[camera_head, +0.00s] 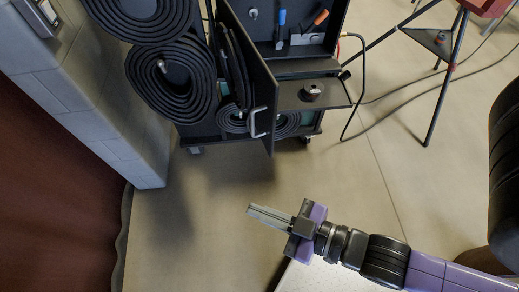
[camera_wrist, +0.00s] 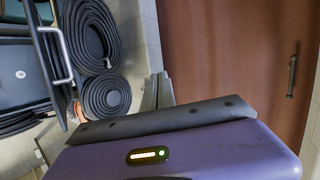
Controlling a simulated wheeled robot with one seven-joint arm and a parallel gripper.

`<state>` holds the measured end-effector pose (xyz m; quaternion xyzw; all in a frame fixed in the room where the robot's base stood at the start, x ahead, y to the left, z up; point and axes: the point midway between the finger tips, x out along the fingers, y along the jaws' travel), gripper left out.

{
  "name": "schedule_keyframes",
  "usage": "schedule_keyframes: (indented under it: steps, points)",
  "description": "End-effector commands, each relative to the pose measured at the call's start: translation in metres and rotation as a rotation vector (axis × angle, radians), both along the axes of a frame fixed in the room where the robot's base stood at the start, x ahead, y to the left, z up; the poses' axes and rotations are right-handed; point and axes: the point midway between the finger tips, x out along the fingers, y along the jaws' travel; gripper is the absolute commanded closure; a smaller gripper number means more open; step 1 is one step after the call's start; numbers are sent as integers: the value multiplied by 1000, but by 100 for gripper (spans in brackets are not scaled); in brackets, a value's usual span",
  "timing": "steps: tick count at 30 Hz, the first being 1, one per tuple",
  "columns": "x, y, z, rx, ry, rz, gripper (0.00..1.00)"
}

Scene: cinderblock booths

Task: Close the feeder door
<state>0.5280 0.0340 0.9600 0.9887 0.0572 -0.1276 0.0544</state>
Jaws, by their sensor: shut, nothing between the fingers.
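The feeder door (camera_head: 249,62) is a dark panel hinged on a black cart. It stands open, swung out toward me, and is seen nearly edge-on. Its pale bar handle (camera_head: 257,122) is near the lower outer end. In the wrist view, the door (camera_wrist: 41,45) and its handle (camera_wrist: 62,52) show at the upper left. My gripper (camera_head: 250,211) is shut and empty, pointing left over the open floor. It is below the door in the head view and apart from it. In the wrist view, the gripper tips (camera_wrist: 159,88) are partly hidden behind the purple gripper body.
Coiled black hoses (camera_head: 172,80) hang on the cart's left side. A small shelf (camera_head: 305,94) with a dark knob-like object juts out right of the door. A tripod stand (camera_head: 440,45) and cables lie at the upper right. A block pillar (camera_head: 95,95) is left. Floor between gripper and cart is clear.

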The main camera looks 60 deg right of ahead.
Motion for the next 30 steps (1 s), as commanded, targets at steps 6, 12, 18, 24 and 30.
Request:
schedule_keyframes:
  steps: [6, 12, 18, 24, 30]
  points:
    - [30, 18, -43, -84, 40, 56, 100]
    - [77, 37, -109, -259, 137, 108, 100]
    - [132, 36, -178, -542, 294, 89, 100]
    - [178, 2, -206, -884, 472, -88, 100]
    - [190, -43, -174, -1171, 618, -420, 100]
